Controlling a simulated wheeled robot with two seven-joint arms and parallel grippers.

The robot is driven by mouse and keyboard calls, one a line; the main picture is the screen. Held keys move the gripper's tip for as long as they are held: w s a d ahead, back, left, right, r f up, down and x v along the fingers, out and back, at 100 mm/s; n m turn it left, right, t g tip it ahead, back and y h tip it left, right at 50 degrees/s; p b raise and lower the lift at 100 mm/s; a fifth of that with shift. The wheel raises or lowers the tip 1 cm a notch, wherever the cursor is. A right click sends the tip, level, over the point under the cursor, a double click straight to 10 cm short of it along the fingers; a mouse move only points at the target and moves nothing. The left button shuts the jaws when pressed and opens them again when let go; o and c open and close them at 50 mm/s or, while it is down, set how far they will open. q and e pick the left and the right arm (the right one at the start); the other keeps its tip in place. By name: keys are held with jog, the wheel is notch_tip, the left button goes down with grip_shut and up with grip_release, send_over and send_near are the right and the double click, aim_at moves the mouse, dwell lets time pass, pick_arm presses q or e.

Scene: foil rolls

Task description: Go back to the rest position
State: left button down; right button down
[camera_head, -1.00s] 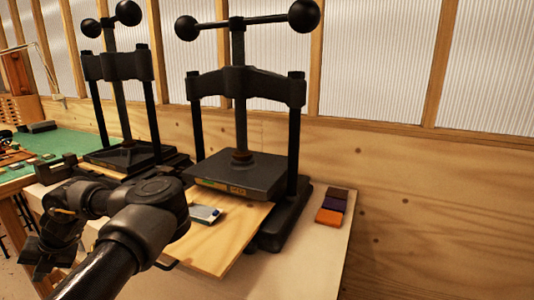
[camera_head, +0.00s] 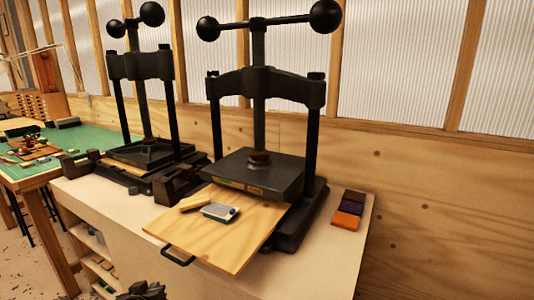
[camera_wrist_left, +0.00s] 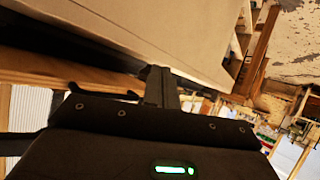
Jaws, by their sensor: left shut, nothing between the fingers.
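My left gripper (camera_head: 142,290) shows only as a dark part at the bottom edge of the head view, low in front of the bench. The rest of the left arm is out of that view. In the left wrist view its fingers (camera_wrist_left: 161,86) are together with nothing between them, beside the pale bench side. My right gripper is in neither view.
A black screw press (camera_head: 258,172) stands on the bench (camera_head: 120,222), with a wooden board (camera_head: 228,246) jutting out, handle in front. A silver block (camera_head: 219,212) and a wooden strip (camera_head: 207,202) lie on it. Another press (camera_head: 150,152) stands left. Orange, purple and brown blocks (camera_head: 348,208) lie right.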

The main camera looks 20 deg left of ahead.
pick_arm(q)
jog(key=s+d+f+m+g+h, duration=0.35)
jog(key=s+d+f, duration=0.35)
jog(key=s+d, duration=0.4)
jog(key=s+d+f+m+g+h, duration=0.2)
jog(key=s+d+f+m+g, duration=0.25)
jog(key=s+d+f, duration=0.55)
notch_tip(320, 180, down, 21)
jog(key=s+a, duration=0.2)
jog(key=s+a+f+g, duration=0.2)
jog(key=s+a+f, duration=0.1)
jog(key=s+f, duration=1.4)
jog(key=shift+f+m, duration=0.4)
jog(key=shift+f, duration=0.25)
jog(key=shift+y, duration=0.25)
